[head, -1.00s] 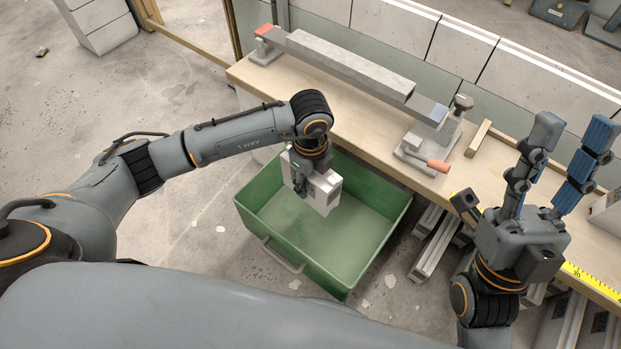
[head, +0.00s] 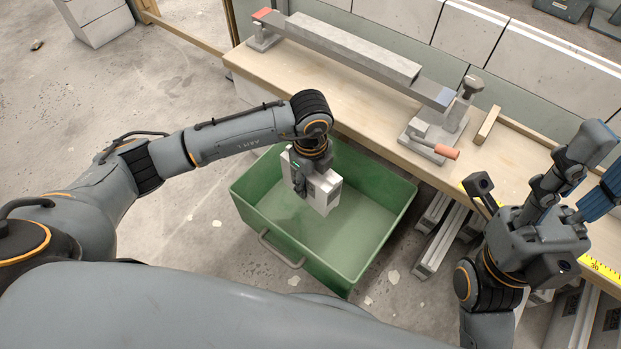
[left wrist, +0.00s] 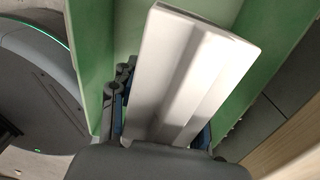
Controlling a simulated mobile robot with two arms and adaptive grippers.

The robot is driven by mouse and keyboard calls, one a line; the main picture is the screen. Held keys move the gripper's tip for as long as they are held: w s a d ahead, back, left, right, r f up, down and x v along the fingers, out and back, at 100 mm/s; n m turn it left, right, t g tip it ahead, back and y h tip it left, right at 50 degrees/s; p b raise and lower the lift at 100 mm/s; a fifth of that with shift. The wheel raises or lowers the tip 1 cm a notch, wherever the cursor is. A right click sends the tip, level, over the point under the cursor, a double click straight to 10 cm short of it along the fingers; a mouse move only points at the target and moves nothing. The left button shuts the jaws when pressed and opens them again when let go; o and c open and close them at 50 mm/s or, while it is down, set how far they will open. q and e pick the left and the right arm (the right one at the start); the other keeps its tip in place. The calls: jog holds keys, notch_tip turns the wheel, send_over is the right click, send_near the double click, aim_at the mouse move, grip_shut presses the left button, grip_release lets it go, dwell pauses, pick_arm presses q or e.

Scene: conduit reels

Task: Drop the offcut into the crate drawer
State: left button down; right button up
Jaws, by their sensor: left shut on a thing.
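The offcut (head: 326,192) is a short pale grey block of conduit. My left gripper (head: 305,178) is shut on it and holds it over the open green crate drawer (head: 352,248). In the left wrist view the offcut (left wrist: 188,75) sticks out from between the fingers, with the green walls of the drawer (left wrist: 92,60) around it. The offcut appears clear of the drawer floor. The inside of the drawer that shows is empty. My right gripper (head: 606,160) is at the right, above the bench, with its fingers apart and nothing between them.
A wooden workbench (head: 390,150) runs behind the drawer. A long grey conduit (head: 350,52) lies on it beside a clamp with an orange handle (head: 436,149). A yellow tape measure (head: 603,270) lies along the bench edge. Conduit lengths (head: 440,240) lie below the bench.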

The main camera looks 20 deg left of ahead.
pick_arm(q)
jog(key=c, duration=0.7)
grip_release()
jog(key=shift+r, duration=0.1)
jog(key=shift+o, duration=0.6)
notch_tip(320, 180, up, 12)
